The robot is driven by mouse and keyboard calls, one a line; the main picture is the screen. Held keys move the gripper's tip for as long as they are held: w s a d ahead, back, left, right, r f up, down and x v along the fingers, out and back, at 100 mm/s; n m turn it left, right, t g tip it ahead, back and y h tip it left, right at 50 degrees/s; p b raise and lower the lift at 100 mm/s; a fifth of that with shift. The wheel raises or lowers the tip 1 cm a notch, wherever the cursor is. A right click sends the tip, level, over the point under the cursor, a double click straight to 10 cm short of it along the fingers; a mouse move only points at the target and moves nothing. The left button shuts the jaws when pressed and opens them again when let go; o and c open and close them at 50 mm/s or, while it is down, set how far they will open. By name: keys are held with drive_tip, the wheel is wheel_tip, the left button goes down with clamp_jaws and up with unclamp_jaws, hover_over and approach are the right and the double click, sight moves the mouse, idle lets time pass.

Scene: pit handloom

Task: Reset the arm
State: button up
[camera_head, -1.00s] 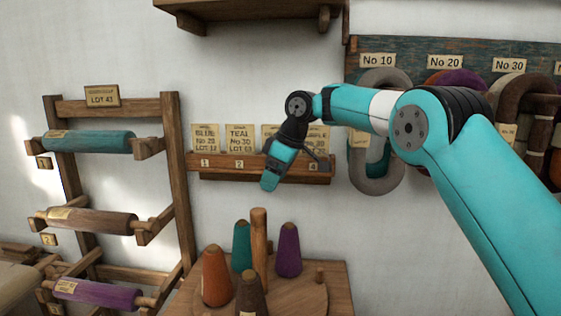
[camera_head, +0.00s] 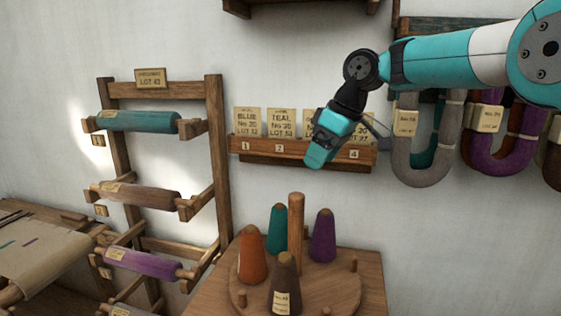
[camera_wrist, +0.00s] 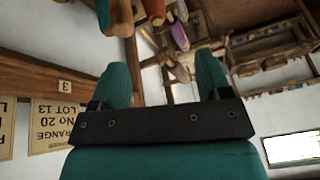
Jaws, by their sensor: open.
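My arm reaches in from the right in the head view, with my gripper (camera_head: 322,152) hanging in front of the numbered card rail (camera_head: 240,147). The gripper points down and slightly left. In the wrist view my gripper (camera_wrist: 162,85) shows two teal fingers set apart, with nothing between them. It hides part of the cards around slot 3. The wrist view shows an upside-down card reading No 20, LOT 13 (camera_wrist: 55,125) close by on the left.
Below stands a wooden stand with a post (camera_head: 296,230) and orange (camera_head: 252,255), teal (camera_head: 278,228), purple (camera_head: 322,235) and brown (camera_head: 285,285) cones. A rack with rolls (camera_head: 215,130) is at left. Looped skeins (camera_head: 420,175) hang at right. A shelf (camera_head: 300,8) is above.

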drive_tip(key=s+d+f+m+b, duration=0.1)
drive_tip(key=s+f, duration=0.3)
drive_tip(key=s, duration=0.7)
drive_tip(key=s+d+f+m+g+b, duration=0.1)
drive_tip(key=s+f, duration=0.4)
drive_tip(key=s, duration=0.6)
drive_tip(key=s+d+f+m+b, duration=0.2)
drive_tip(key=s+f, duration=0.2)
drive_tip(key=s, duration=0.7)
drive_tip(key=shift+s+f+b, duration=0.15)
drive_tip(key=shift+s+b, duration=0.05)
drive_tip(key=shift+b, duration=0.1)
